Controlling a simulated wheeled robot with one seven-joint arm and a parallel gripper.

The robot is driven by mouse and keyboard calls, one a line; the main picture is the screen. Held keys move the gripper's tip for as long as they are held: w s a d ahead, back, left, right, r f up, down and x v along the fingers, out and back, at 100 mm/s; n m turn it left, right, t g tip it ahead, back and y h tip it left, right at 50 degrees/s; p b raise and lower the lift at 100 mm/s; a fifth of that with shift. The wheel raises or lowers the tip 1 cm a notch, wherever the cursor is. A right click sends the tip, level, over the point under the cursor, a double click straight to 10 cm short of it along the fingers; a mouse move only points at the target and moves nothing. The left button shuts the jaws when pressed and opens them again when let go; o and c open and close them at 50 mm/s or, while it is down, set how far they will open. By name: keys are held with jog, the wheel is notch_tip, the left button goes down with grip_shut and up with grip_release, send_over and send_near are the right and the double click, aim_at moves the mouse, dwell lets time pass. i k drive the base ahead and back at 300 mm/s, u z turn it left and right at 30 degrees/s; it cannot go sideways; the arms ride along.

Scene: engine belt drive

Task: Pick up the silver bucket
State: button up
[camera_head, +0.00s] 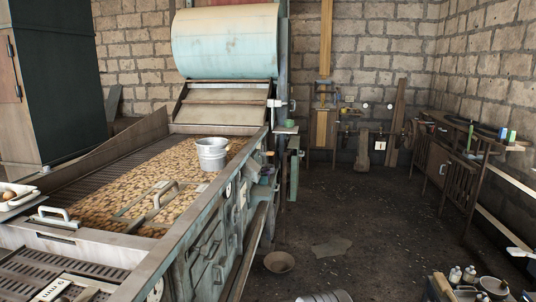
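The silver bucket (211,156) stands upright on the bed of brown, nut-like pieces on the long machine, near the machine's right side rail. It looks like plain metal with a wider rim, and nothing touches it from above. What is inside it cannot be made out. My gripper is not in view, so its place relative to the bucket does not show.
The machine's metal side rail (190,225) runs beside the bucket. Metal handles (165,194) rise from the bed in front of it. A large pale-blue drum (226,42) is behind. A bowl (279,262) lies on the dark floor (370,225), which is mostly clear.

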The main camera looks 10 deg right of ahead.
aim_at(210, 161)
jog(key=z, duration=0.75)
jog(key=i, duration=3.35)
jog(key=u, duration=3.15)
